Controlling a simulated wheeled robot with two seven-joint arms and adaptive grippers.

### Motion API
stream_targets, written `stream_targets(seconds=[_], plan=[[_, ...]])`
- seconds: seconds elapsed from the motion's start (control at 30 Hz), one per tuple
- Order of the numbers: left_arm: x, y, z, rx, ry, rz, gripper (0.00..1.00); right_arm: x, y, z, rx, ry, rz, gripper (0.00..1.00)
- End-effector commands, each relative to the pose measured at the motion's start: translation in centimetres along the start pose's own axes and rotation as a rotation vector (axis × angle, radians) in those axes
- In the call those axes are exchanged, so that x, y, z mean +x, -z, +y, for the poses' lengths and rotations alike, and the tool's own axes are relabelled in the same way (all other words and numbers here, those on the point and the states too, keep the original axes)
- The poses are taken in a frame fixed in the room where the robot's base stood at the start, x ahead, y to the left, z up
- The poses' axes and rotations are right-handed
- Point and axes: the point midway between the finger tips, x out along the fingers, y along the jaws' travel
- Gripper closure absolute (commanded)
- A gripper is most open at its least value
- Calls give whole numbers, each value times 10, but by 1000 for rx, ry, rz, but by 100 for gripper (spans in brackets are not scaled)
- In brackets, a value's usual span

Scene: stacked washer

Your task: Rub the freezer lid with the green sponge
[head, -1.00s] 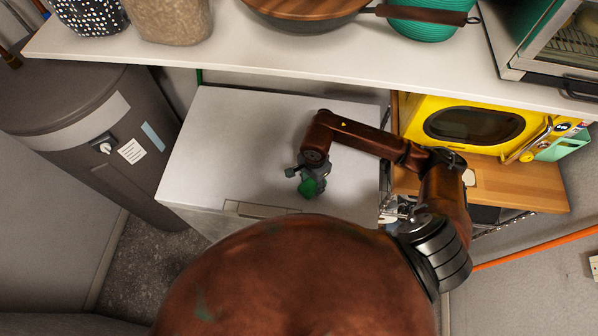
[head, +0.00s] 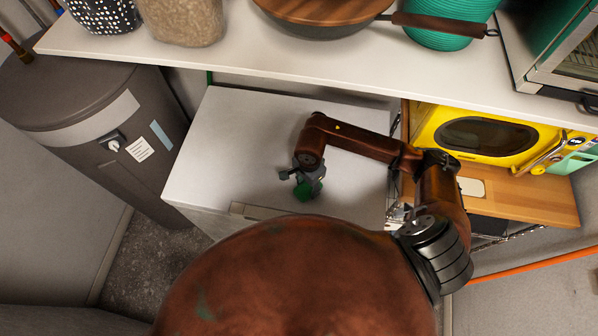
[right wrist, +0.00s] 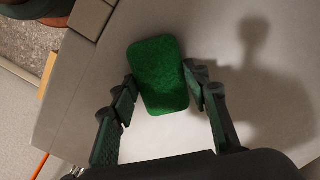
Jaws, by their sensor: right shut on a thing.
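The freezer lid (head: 240,135) is a white flat top below the shelf in the head view, and it fills most of the right wrist view (right wrist: 80,120). My right gripper (head: 305,184) is low over the lid's front middle part. In the right wrist view its two fingers (right wrist: 162,92) are shut on the sides of the green sponge (right wrist: 158,72). The sponge also shows as a small green patch in the head view (head: 302,193). Whether the sponge touches the lid is hard to tell. My left gripper is not in view.
A white shelf (head: 300,64) with a pan (head: 330,18) and baskets overhangs the lid's back. A grey cylindrical tank (head: 100,140) stands at the left. A yellow microwave (head: 480,135) sits on a wooden shelf at the right. The lid's left part is clear.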

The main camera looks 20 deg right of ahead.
Motion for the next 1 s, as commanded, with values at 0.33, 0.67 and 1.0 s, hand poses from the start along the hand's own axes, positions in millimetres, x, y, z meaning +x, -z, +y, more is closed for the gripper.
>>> stream_targets(seconds=[0.33,0.67,1.0], plan=[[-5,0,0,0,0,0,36,-23,-10,-4,11,5,2,80],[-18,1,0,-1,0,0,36,-52,-10,-3,12,2,2,80],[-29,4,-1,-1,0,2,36,-79,-9,-2,15,0,2,80]])
